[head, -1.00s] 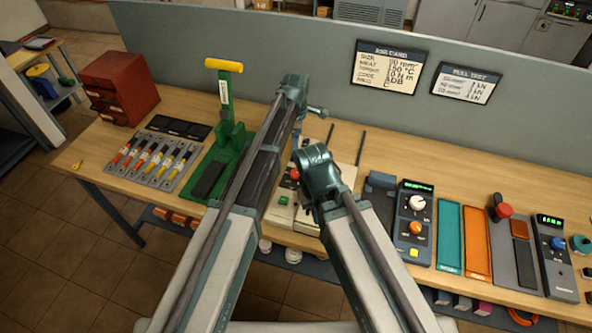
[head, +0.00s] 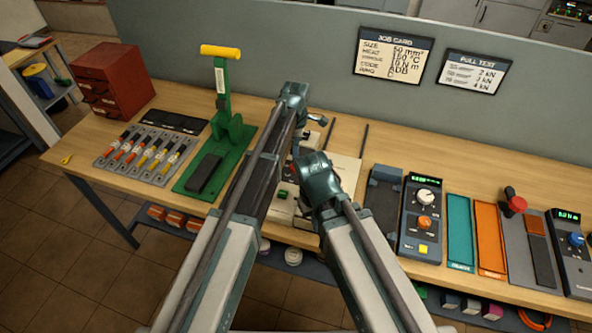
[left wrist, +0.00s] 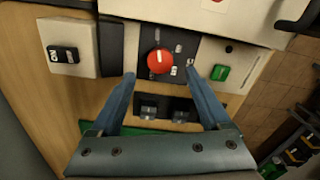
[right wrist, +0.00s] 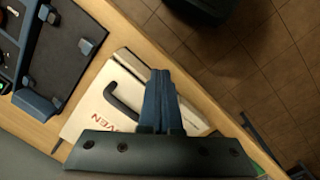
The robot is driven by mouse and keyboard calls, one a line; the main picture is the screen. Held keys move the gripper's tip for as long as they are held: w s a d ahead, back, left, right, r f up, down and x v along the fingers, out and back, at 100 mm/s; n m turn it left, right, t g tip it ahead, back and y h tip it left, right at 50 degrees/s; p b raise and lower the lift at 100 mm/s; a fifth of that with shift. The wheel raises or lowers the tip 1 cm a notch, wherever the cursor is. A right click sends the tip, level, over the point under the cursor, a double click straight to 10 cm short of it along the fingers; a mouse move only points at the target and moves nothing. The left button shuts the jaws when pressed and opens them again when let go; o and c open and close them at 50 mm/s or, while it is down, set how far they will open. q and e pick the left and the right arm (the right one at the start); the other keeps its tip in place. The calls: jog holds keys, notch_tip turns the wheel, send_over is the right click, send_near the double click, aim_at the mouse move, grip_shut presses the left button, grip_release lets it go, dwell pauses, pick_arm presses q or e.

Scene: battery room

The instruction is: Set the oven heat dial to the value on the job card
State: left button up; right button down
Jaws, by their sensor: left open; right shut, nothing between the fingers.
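The job card (head: 393,55) hangs on the grey partition; its HEAT line seems to read 160 °C, but the print is small. The cream oven (head: 345,172) stands on the bench, partly hidden behind my arms. In the left wrist view its red round dial (left wrist: 160,61) sits on a dark panel with small white marks; its exact setting is unreadable. My left gripper (left wrist: 160,74) is open, its fingertips on either side of the dial's lower part; contact is unclear. My right gripper (right wrist: 160,74) is shut and empty above the oven lid, near its black handle (right wrist: 122,105).
A green button (left wrist: 220,72) and a black switch (left wrist: 63,54) flank the dial. A green lever press (head: 222,140) stands left on the bench. A control unit (head: 422,215) with knobs stands to the right. The pull test card (head: 473,73) hangs beside the job card.

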pick_arm(q)
notch_tip(320, 180, down, 6)
jog(key=b, duration=0.4)
jog(key=shift+r+b, duration=0.15)
jog(key=shift+b, duration=0.15)
jog(key=shift+c, duration=0.2)
grip_shut()
